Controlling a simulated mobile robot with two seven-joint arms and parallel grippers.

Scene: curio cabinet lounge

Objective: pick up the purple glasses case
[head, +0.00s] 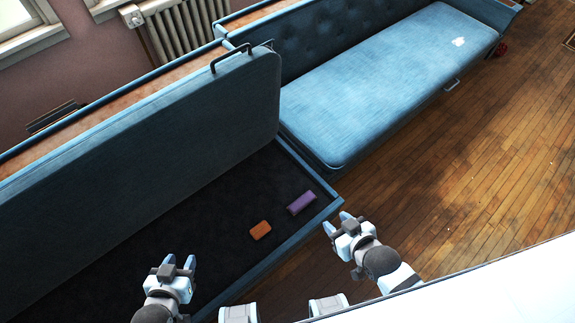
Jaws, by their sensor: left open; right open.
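The purple glasses case (301,203) lies on the dark floor of an open storage bench (225,205), near its right end. My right gripper (340,222) is open and empty, below and to the right of the case, by the bench's front edge. My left gripper (179,264) is open and empty, farther left and lower in the picture, in front of or over the dark interior. Neither gripper touches the case. The case is fully in view.
An orange case-like object (260,230) lies left of the purple case. The bench's raised blue padded lid (150,150) stands behind the interior. A closed blue cushioned bench (390,80) adjoins at the upper right. Wooden floor (480,150) is clear at the right.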

